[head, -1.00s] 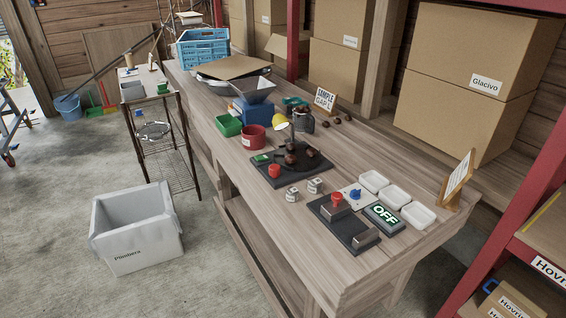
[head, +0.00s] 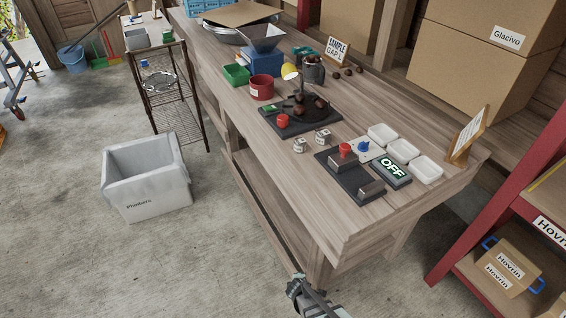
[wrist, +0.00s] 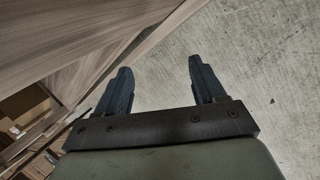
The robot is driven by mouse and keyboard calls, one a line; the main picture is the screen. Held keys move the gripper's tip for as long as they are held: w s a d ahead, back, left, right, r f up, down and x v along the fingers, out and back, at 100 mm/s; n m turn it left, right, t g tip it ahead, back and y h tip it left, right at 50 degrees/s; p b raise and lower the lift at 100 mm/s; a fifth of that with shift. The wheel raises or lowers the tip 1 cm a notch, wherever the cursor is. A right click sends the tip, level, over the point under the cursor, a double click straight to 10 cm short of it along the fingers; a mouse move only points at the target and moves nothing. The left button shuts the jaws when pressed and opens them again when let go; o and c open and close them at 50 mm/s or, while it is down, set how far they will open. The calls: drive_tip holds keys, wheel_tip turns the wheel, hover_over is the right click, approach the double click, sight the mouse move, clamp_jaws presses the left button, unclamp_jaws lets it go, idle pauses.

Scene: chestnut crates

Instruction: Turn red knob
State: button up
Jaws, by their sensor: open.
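Two red knobs show in the head view. One red knob (head: 345,150) stands on a dark board (head: 352,181) near the front end of the bench, beside a grey block and a sign reading OFF (head: 391,168). The other red knob (head: 283,121) sits on a dark board holding several chestnuts. My gripper (head: 297,286) is at the bottom edge, in front of the bench and well apart from both knobs. In the wrist view my gripper (wrist: 160,68) is open with nothing between its fingers. No knob shows there.
A blue knob (head: 363,146), several white trays (head: 402,150) and small labelled weights (head: 299,145) are near the front knob. A red cup (head: 262,88) and lamp stand farther back. A grey crate (head: 148,192) is on the floor, left. A red rack post (head: 473,211) is right.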

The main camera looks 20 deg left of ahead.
drive_tip(key=w+a+r+n+t+y, duration=0.2)
drive_tip(key=w+a+r+n, duration=0.2)
drive_tip(key=w+a+r, duration=0.85)
drive_tip(key=w+a+r+n+t+y, duration=0.3)
drive_tip(key=w+a+r, duration=0.5)
drive_tip(key=a, duration=0.7)
drive_tip(key=w+a+r+n+t+y, duration=0.1)
drive_tip(key=w+a+r, duration=0.45)
drive_tip(key=r, duration=0.95)
drive_tip(key=w+a+r+n+t+y, duration=0.1)
drive_tip(key=w+a+r, duration=0.45)
drive_tip(key=r, duration=0.95)
drive_tip(key=w+a+r+n+y, duration=0.15)
drive_tip(key=w+a+r, duration=0.35)
drive_tip(key=r, duration=0.9)
wheel_tip(320, 180, up, 8)
drive_tip(key=m+g+h, duration=0.9)
drive_tip(key=m+g, duration=0.3)
drive_tip(key=g, duration=0.1)
hover_over(283, 117)
wheel_tip(283, 117, down, 13)
drive_tip(key=shift+f, duration=0.15)
